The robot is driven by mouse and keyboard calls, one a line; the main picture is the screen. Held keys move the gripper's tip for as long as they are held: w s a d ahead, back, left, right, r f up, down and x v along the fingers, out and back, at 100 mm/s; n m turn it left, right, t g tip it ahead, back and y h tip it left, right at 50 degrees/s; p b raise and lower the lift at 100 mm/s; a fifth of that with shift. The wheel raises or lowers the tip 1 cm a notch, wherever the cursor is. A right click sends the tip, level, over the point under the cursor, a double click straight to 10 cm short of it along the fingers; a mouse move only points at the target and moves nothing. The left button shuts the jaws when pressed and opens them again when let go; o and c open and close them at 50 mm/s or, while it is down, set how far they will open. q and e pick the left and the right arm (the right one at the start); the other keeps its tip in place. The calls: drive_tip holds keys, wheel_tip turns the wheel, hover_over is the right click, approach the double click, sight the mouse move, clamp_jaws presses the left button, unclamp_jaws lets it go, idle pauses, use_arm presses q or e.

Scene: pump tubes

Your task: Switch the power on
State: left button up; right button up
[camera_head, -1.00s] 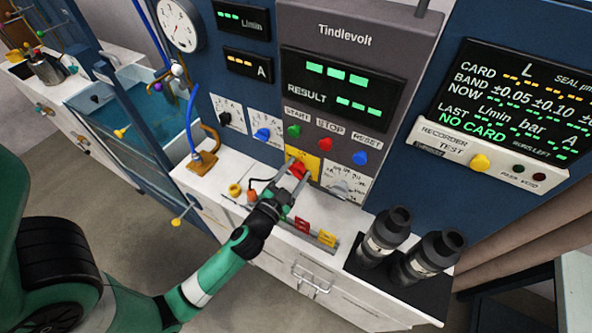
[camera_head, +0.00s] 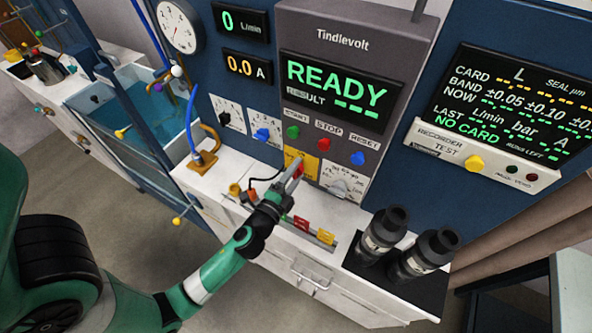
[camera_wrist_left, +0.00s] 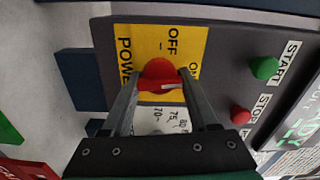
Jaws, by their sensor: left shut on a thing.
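The red power knob (camera_wrist_left: 160,75) sits on a yellow plate (camera_wrist_left: 190,42) marked OFF, with POWER along one side and a partly hidden ON. My left gripper (camera_wrist_left: 160,86) is shut on the knob, one finger on each side of it. In the head view my left gripper (camera_head: 293,178) is at the yellow plate (camera_head: 305,167) below the main display (camera_head: 338,90), which reads READY. The knob is mostly hidden there by the gripper. My right gripper is not in view.
Green START (camera_head: 293,132), red STOP (camera_head: 324,144) and blue RESET (camera_head: 358,158) buttons sit just above the yellow plate. Two dark cylinders (camera_head: 384,232) stand on the bench at right. Red and yellow cards (camera_head: 301,223) stand in a rail near the front edge.

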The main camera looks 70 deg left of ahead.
use_arm(q)
drive_tip(key=shift+m, duration=0.7)
drive_tip(key=o, duration=1.4)
drive_tip(key=b+v, duration=0.3)
drive_tip(key=v, duration=0.8)
drive_tip(key=shift+s+d, duration=0.25)
